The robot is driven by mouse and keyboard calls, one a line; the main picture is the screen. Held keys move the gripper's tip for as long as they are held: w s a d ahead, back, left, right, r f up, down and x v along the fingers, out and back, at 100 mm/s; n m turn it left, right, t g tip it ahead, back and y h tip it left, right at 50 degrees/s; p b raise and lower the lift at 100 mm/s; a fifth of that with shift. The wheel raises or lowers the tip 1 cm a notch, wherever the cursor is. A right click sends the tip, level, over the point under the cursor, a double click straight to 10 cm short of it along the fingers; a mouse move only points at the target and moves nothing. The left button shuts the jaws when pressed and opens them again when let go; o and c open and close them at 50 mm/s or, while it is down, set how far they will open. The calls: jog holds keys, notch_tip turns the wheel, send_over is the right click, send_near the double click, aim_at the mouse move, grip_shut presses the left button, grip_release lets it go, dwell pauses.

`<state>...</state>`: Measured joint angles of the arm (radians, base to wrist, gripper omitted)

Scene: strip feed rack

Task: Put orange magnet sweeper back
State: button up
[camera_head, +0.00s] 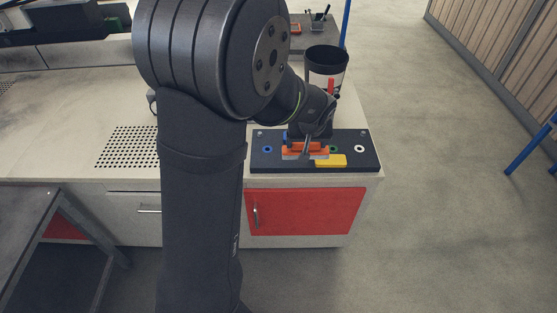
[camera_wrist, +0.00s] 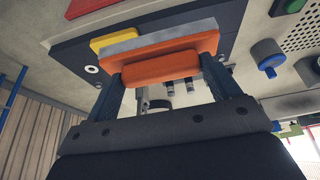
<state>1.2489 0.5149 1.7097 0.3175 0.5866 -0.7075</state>
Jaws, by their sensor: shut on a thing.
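The orange magnet sweeper (camera_head: 292,152) is an orange bar with a grey strip along it. It is in my gripper (camera_head: 307,140), over the middle of the dark rack board (camera_head: 262,164). In the wrist view the orange sweeper (camera_wrist: 165,68) lies between the two fingers of my gripper (camera_wrist: 165,85), which are shut on it. The dark board (camera_wrist: 70,58) is behind it. I cannot tell whether the sweeper touches the board. A yellow block (camera_head: 331,160) is close beside it, at the board's front edge; it also shows in the wrist view (camera_wrist: 113,38).
The board has a blue ring (camera_head: 267,149) at left, a green ring (camera_head: 333,149), and a white ring (camera_head: 359,148) at right. A dark cup (camera_head: 327,62) stands behind the board. A perforated plate (camera_head: 128,147) is at the left. The bench between is mostly bare.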

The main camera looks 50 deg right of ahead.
jog(key=shift+w+a+f, duration=0.15)
jog(key=shift+w+f, duration=5.25)
jog(key=shift+w, duration=0.15)
jog(key=shift+f, duration=0.1)
jog(key=o, duration=0.8)
jog(key=v, duration=1.2)
